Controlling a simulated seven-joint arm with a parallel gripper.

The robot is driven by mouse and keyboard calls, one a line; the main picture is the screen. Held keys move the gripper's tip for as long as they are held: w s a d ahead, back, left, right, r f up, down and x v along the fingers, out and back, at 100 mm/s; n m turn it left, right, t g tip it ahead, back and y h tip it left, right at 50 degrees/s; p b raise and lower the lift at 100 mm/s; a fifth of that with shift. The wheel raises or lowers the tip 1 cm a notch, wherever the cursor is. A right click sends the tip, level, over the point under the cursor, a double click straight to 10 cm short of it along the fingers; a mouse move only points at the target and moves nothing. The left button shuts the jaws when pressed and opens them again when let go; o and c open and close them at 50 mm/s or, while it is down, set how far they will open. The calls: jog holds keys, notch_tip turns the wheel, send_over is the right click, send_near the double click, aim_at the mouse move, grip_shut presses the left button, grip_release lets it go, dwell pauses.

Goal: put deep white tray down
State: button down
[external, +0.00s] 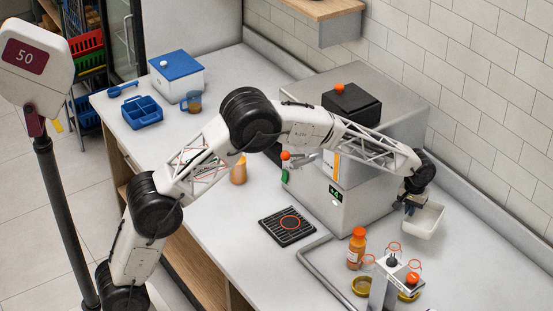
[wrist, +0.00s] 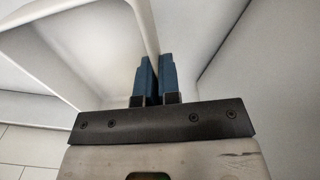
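The deep white tray (external: 424,222) is at the right of the juicer in the external view, just under my gripper (external: 410,208). In the wrist view the tray's pale rim and wall (wrist: 95,55) fill the upper left. The two blue fingers of my gripper (wrist: 158,78) are close together there, with the thin tray wall running between them. My gripper is shut on that wall. Whether the tray's underside touches the counter cannot be told.
The juicer (external: 375,150) stands left of the tray. An orange bottle (external: 357,247) and a stand with small jars (external: 392,275) are in front. The white counter (external: 455,275) is bare right of these, with a tiled wall (external: 480,100) behind.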

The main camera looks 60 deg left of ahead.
jog(key=shift+f, duration=3.1)
jog(key=shift+f, duration=1.85)
jog(key=shift+f, duration=0.15)
jog(key=c, duration=1.3)
grip_release()
jog(key=shift+c, duration=0.2)
notch_tip(320, 180, up, 12)
jog(key=shift+r, duration=0.15)
